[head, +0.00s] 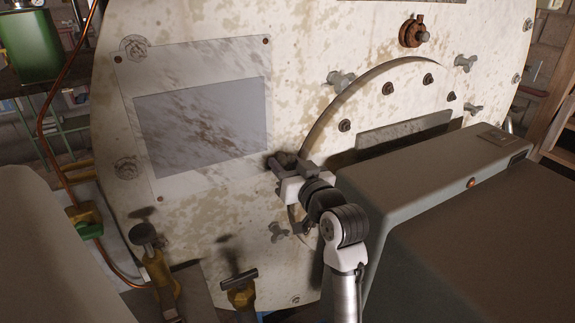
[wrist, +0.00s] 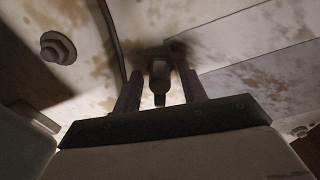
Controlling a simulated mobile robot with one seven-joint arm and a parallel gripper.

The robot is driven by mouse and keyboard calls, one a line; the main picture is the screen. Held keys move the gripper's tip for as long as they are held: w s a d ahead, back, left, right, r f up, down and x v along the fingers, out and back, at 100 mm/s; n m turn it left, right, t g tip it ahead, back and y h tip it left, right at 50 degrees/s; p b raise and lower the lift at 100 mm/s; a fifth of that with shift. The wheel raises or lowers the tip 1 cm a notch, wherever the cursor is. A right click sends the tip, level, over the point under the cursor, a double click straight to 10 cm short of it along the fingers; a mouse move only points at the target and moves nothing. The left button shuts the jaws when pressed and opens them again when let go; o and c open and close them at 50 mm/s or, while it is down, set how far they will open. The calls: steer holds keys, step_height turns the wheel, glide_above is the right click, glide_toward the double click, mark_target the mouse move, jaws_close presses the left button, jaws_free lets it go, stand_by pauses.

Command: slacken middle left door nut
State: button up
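The still's round door (head: 330,120) is set in a pale, stained drum front, with wing nuts around its rim. My gripper (head: 281,167) is at the door's left edge and hides the middle left nut in the head view. In the wrist view, a dark nut (wrist: 160,78) stands between the two fingers of my gripper (wrist: 160,90). A gap shows on each side of the nut, so the fingers are open around it and do not visibly touch it. The upper left wing nut (head: 341,79) and lower left wing nut (head: 279,232) are clear of my gripper.
More wing nuts (head: 466,63) sit on the door's right side. A rusty fitting (head: 412,32) is above the door. Brass valves (head: 240,290) stand below at the left. A grey plate (head: 203,118) is left of the door. A round bolt (wrist: 58,47) shows in the wrist view.

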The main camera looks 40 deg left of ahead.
steer(key=shift+d, duration=0.1)
steer(key=b+v, duration=0.4)
steer(key=v, duration=0.9)
steer(key=shift+s+d, duration=0.2)
steer(key=shift+d, duration=0.1)
steer(key=shift+a, duration=0.1)
